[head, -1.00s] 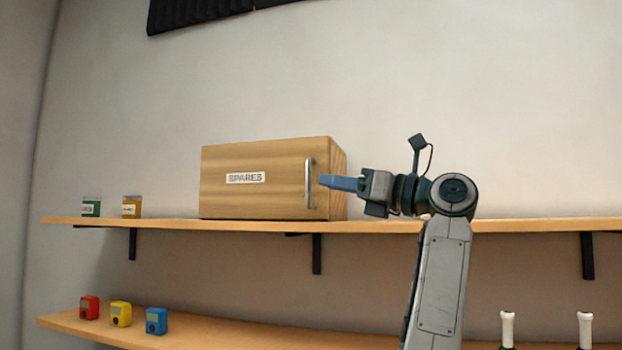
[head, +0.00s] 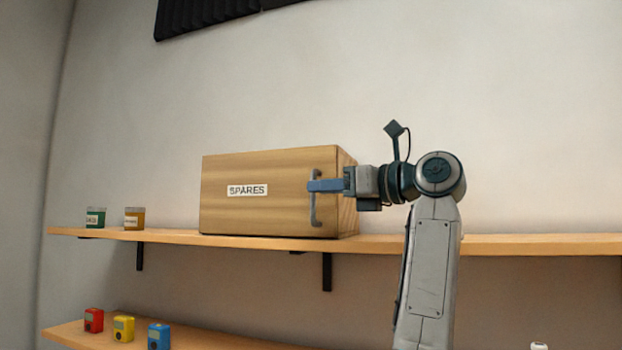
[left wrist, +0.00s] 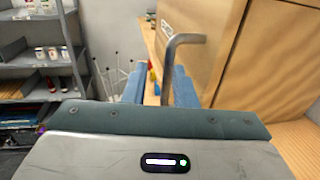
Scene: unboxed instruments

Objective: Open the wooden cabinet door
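The wooden cabinet (head: 255,210) with a SPARES label stands on the upper shelf; its door looks shut. A grey upright bar handle (head: 315,213) is on the right part of the door. My left gripper (head: 325,186) reaches in from the right at the handle, its blue fingers covering the middle of the bar. In the left wrist view the handle (left wrist: 172,58) runs down between the two fingers, nearer the right one. A gap shows on the left of the bar, so the gripper (left wrist: 158,88) is open around it. My right gripper is not in view.
Red (head: 93,320), yellow (head: 123,328) and blue (head: 158,336) devices stand on the lower shelf. The upper shelf right of the cabinet is clear.

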